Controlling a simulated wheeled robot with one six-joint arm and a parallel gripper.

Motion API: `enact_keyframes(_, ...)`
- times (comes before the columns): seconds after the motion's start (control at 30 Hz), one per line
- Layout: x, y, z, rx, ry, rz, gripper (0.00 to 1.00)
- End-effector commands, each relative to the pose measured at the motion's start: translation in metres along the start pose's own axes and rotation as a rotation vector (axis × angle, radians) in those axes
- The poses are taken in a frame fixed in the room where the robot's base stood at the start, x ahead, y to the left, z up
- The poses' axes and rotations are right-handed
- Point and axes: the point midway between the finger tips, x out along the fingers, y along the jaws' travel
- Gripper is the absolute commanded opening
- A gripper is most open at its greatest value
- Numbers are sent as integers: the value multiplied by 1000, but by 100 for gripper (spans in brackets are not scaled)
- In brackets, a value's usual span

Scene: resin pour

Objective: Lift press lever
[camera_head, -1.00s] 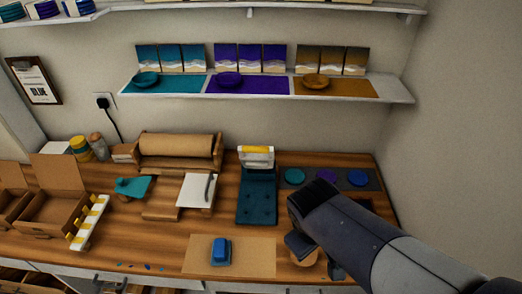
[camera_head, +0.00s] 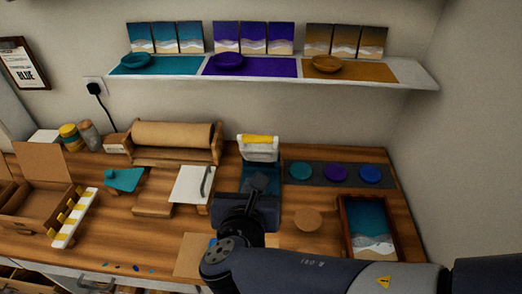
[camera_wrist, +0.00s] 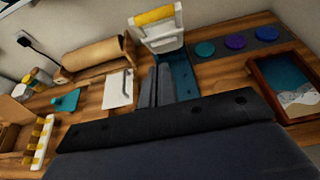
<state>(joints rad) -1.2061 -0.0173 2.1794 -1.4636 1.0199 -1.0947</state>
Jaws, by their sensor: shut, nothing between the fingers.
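The press has a dark teal bed (camera_head: 262,180) and an upright white frame at its back. The yellow lever bar (camera_head: 261,140) lies across the top of this frame; it also shows in the wrist view (camera_wrist: 154,16). My gripper (camera_head: 262,184) is over the bed, in front of the white frame and below the yellow bar. In the wrist view my gripper's fingers (camera_wrist: 157,74) are together and empty, pointing toward the frame. I cannot tell whether they touch the press. My arm hides the front of the bed.
A brown paper roll (camera_head: 174,138) and a white board with a handle (camera_head: 192,186) stand left of the press. Right are a strip of coloured discs (camera_head: 320,172), a round wooden piece (camera_head: 308,219) and a framed wave picture (camera_head: 368,222). A shelf (camera_head: 410,77) hangs above.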

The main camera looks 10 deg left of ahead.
Motion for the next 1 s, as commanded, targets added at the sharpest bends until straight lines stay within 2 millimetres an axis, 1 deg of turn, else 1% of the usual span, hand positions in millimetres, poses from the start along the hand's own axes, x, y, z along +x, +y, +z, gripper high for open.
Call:
enact_keyframes(0.17,17,-1,0,0,1,-7,0)
enact_keyframes(0.27,31,-2,-1,0,2,-8,0)
enact_keyframes(0.67,101,-3,-2,3,5,-9,0)
enact_keyframes(0.7,104,-2,8,4,2,-7,0)
enact_keyframes(0.8,114,-2,18,5,3,-6,0)
enact_keyframes(1.0,125,-2,28,5,3,-4,0)
